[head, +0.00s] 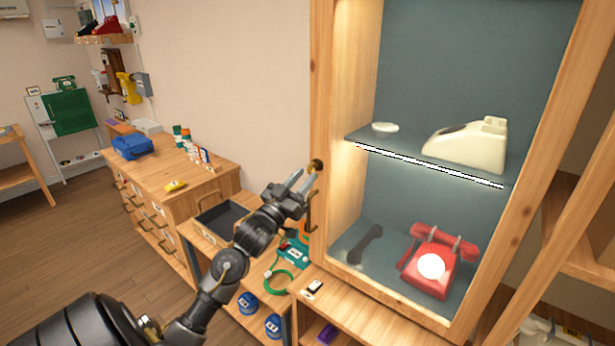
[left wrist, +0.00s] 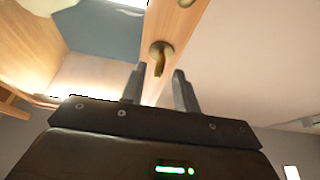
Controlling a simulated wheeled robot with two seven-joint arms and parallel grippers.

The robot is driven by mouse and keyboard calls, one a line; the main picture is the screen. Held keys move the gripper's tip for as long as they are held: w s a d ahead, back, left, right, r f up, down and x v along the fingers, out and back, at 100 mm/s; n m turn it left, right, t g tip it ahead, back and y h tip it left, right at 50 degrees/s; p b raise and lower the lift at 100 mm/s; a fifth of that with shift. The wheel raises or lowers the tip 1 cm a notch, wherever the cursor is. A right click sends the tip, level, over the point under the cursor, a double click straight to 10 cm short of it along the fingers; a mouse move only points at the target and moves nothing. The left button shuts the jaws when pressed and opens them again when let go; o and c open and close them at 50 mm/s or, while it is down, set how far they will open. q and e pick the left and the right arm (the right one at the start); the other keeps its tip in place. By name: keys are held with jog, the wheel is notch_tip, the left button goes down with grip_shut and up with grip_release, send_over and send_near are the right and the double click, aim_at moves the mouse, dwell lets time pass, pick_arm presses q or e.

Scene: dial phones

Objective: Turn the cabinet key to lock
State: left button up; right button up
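The cabinet (head: 543,165) has a pale wood frame and a blue-grey interior. A small brass key (head: 317,164) sits on its left frame post. In the left wrist view the brass key (left wrist: 161,54) shows ahead of the fingers, with a round base and a short bow. My left gripper (head: 303,180) is open and empty just beside and below the key. In the left wrist view my left gripper (left wrist: 158,80) has its two fingers apart, the key beyond the gap between them. I cannot tell whether they touch it. My right gripper is not in view.
A brass handle (head: 312,212) hangs on the same post below the key. Inside the cabinet are a cream phone (head: 468,146) and a red phone (head: 438,261). A wooden drawer chest (head: 190,195) stands to the left. Open floor lies at far left.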

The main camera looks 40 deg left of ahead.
pick_arm(q)
jog(key=b+v, duration=0.2)
jog(key=v, duration=0.6)
jog(key=shift+s, duration=0.2)
